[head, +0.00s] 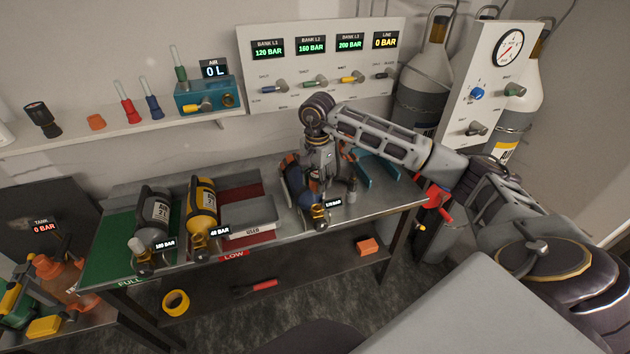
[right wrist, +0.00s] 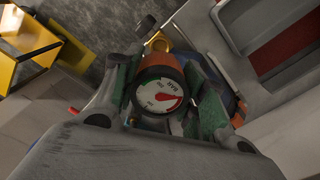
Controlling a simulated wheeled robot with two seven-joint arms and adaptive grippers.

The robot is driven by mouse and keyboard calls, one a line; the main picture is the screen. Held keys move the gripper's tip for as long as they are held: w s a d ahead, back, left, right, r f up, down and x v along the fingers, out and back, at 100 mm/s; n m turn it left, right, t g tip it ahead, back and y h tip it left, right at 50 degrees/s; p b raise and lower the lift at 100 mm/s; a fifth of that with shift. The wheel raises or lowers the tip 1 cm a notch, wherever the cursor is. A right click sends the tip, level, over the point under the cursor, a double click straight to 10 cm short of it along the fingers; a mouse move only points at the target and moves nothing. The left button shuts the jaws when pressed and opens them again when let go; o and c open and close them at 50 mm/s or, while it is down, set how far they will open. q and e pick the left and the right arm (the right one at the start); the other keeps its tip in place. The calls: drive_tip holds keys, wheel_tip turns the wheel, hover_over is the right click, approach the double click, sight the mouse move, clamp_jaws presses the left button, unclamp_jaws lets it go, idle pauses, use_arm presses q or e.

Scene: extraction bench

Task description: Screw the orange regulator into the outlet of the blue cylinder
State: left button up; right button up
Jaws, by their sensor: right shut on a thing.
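The blue cylinder (head: 294,196) lies on the bench with its brass valve (head: 320,213) at the near end, beside a "170 BAR" tag. My right gripper (head: 322,184) is above that valve, pointing down. In the right wrist view, its green-padded fingers (right wrist: 160,100) are shut on the orange regulator (right wrist: 172,65), whose round white gauge faces the camera. A brass fitting (right wrist: 155,43) shows just beyond the regulator, and a bit of blue cylinder shows to the right. The gripper hides the joint, so I cannot tell whether the threads are engaged. My left gripper is out of view.
A small upright grey fitting (head: 351,191) stands right of the gripper. The gauge panel (head: 318,68) is behind.

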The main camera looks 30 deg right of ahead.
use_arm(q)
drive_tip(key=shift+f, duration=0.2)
use_arm(e)
drive_tip(key=shift+f+b, duration=1.05)
drive_tip(key=shift+f, duration=0.1)
drive_tip(key=shift+f+b, duration=0.85)
drive_tip(key=shift+f, duration=0.35)
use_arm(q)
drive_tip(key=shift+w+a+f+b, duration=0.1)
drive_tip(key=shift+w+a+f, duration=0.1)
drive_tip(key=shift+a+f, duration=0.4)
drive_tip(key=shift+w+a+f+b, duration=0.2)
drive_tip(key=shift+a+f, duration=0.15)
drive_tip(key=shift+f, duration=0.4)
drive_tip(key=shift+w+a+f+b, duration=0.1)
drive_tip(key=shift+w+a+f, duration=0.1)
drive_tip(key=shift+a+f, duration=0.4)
use_arm(e)
drive_tip(key=shift+f, duration=0.5)
use_arm(q)
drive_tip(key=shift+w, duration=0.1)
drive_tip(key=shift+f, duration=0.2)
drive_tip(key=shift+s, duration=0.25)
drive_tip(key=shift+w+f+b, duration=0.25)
drive_tip(key=shift+b, duration=0.1)
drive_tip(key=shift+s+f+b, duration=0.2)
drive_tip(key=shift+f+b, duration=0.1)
use_arm(e)
drive_tip(key=shift+f, duration=0.45)
